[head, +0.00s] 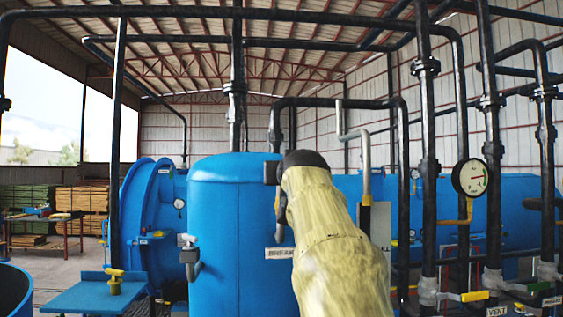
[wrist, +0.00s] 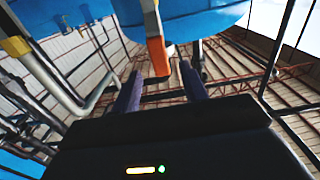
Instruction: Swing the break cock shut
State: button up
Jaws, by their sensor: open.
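The break cock's lever appears to be the grey bar with an orange end (wrist: 157,57) in the wrist view. It hangs from the blue vessel (wrist: 180,12) and reaches down between the two dark fingers. My gripper (wrist: 160,72) is open, with a finger on each side of the orange end; I cannot tell whether either touches it. In the head view a "BREAK" label (head: 279,253) is on the upright blue tank (head: 230,220). My sleeved arm stands in front of the tank's right side and hides the cock's body and most of my gripper.
Black pipes (head: 428,130) stand to the right, with a pressure gauge (head: 470,178) and a yellow-handled valve (head: 474,296) near the "VENT" label (head: 497,311). A grey elbow fitting (head: 190,262) juts from the tank's left. A blue table (head: 90,298) stands at lower left.

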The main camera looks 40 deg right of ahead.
jog(key=p+x, duration=0.3)
jog(key=x, duration=0.3)
jog(key=shift+s, duration=0.1)
grip_shut()
